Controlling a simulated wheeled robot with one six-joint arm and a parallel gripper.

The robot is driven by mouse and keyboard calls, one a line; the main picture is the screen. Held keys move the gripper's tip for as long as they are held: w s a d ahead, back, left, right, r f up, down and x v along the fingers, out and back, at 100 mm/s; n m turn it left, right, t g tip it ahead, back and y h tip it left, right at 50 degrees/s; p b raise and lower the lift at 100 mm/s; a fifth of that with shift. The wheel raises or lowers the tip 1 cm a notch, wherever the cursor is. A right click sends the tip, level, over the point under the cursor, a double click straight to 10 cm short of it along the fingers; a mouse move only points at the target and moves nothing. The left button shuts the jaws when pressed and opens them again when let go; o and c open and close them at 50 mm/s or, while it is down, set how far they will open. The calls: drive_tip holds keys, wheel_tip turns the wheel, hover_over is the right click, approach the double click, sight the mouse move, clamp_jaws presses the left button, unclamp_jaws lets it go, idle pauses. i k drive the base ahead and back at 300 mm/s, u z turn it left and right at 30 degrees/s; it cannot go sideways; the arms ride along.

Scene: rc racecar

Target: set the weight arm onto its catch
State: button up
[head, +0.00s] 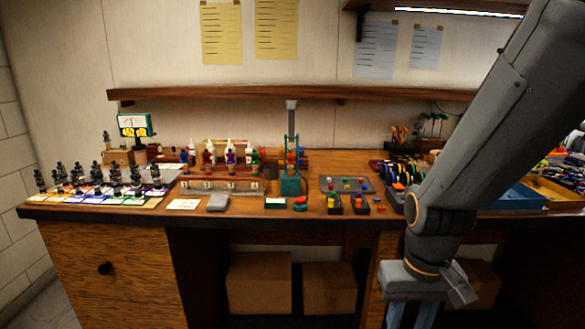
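A green stand (291,186) with a tall upright post stands near the middle of the bench. A grey block (291,104) sits at the top of the post, and small red parts show lower on it. I cannot tell at this size which part is the weight arm or the catch. My gripper (412,314) points down at the lower right, in front of the bench and well away from the stand. Its fingertips are cut off by the bottom edge of the picture. No held object shows.
Several dark figures on coloured cards (100,196) fill the bench's left end. Coloured bottles (230,158) stand behind a grey rail (222,187). A button panel (347,185) and small dark boxes (334,204) lie right of the stand. A wooden shelf (220,94) runs above.

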sight(291, 105)
drive_tip(key=z, duration=0.3)
drive_tip(key=i, duration=0.9)
drive_tip(key=u, duration=0.15)
